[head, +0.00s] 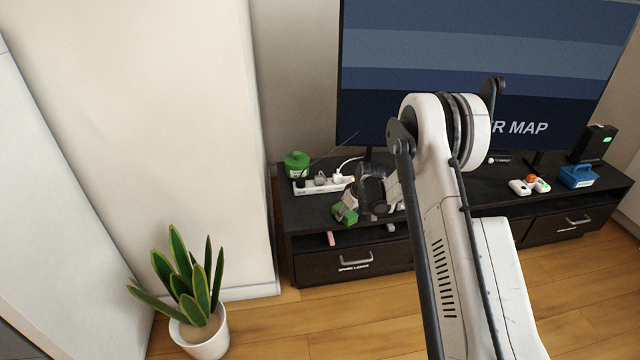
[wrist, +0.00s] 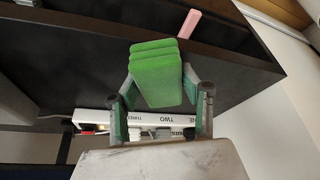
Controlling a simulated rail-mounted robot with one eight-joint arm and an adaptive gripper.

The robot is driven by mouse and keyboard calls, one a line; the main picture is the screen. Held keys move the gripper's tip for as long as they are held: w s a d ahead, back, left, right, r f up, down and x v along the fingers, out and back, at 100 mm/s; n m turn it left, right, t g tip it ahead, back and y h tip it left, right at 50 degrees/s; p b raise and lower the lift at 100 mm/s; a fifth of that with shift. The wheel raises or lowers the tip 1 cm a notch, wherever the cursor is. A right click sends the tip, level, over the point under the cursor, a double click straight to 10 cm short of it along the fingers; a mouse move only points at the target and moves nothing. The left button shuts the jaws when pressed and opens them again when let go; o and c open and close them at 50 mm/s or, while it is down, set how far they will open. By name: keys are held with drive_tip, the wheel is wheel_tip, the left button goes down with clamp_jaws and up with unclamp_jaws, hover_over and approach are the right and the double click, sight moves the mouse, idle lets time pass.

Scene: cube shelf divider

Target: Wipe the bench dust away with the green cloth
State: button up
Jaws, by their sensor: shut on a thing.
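The green cloth (head: 345,213) is a folded, layered block near the front edge of the black bench (head: 310,211). My gripper (head: 350,203) is shut on it. In the wrist view the cloth (wrist: 157,75) sits between the two fingers of my gripper (wrist: 160,82), with the dark bench top (wrist: 95,60) behind it. I cannot tell whether the cloth touches the bench top. I cannot make out dust clearly in either view; my arm covers the middle of the bench in the head view.
A white power strip (head: 312,186) with plugs and a green jar (head: 296,164) stand at the bench's left end. A large screen (head: 375,75) rises behind. A blue box (head: 577,176) and small white devices (head: 520,187) stand right.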

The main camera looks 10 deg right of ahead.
drive_tip(key=shift+s, duration=0.85)
drive_tip(key=shift+s+r, duration=0.1)
drive_tip(key=shift+r, duration=0.15)
drive_tip(key=shift+r+p, duration=1.55)
drive_tip(key=shift+r, duration=2.25)
drive_tip(key=shift+s+r, duration=0.15)
drive_tip(key=shift+r, duration=0.1)
drive_tip(key=s+r+m+h+b, duration=0.1)
drive_tip(key=s+r+m, duration=0.2)
drive_tip(key=s+r, duration=0.5)
drive_tip(key=s+r+m+h+b, duration=0.1)
drive_tip(key=s+r, duration=0.6)
drive_tip(key=s, duration=0.7)
drive_tip(key=shift+s+r+m+b, duration=0.2)
drive_tip(key=shift+r+m+b, duration=0.25)
drive_tip(key=shift+m, duration=0.55)
drive_tip(key=shift+f, duration=0.1)
